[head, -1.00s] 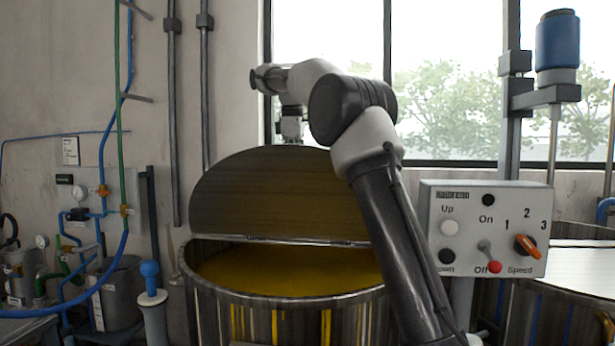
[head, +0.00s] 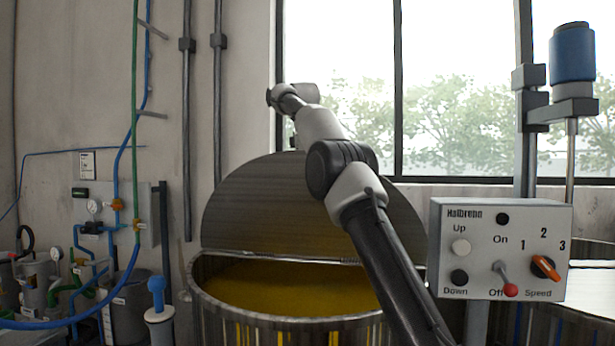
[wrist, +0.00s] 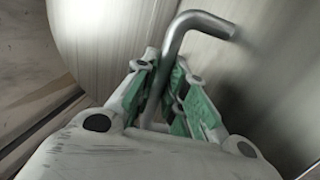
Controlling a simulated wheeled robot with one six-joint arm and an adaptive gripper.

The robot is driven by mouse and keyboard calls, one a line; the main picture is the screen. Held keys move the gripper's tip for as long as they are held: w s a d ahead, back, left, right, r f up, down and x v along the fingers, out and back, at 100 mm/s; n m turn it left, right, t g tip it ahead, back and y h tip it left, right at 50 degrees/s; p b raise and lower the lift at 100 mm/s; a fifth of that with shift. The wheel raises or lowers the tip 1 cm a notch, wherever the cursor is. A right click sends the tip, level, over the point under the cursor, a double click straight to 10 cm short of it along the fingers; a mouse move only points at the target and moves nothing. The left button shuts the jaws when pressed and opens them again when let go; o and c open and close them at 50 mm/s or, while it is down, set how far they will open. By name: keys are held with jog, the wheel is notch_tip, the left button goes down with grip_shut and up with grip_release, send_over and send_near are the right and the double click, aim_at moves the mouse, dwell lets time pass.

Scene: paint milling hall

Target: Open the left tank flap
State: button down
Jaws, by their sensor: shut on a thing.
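The left tank (head: 225,311) holds yellow paint (head: 290,288). Its flap (head: 265,210) stands raised and tilted back from a straight edge across the tank's top, and the front half is uncovered. In the wrist view, my gripper (wrist: 168,98) has green pads and is shut on a bent grey metal handle (wrist: 188,24). The handle is beside the flap's pale metal surface (wrist: 100,40). In the head view my gripper is hidden behind the flap, and my arm reaches over it.
A control box (head: 500,248) with knobs and switches stands to the right of the tank. A blue-topped post (head: 157,292), hoses and pails (head: 125,305) stand at the left. A window (head: 450,90) is behind.

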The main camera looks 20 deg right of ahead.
jog(key=shift+f, duration=0.2)
jog(key=c, duration=1.5)
grip_release()
jog(key=shift+w, duration=0.1)
jog(key=shift+o, duration=0.2)
jog(key=shift+r, duration=0.1)
jog(key=shift+s, duration=0.2)
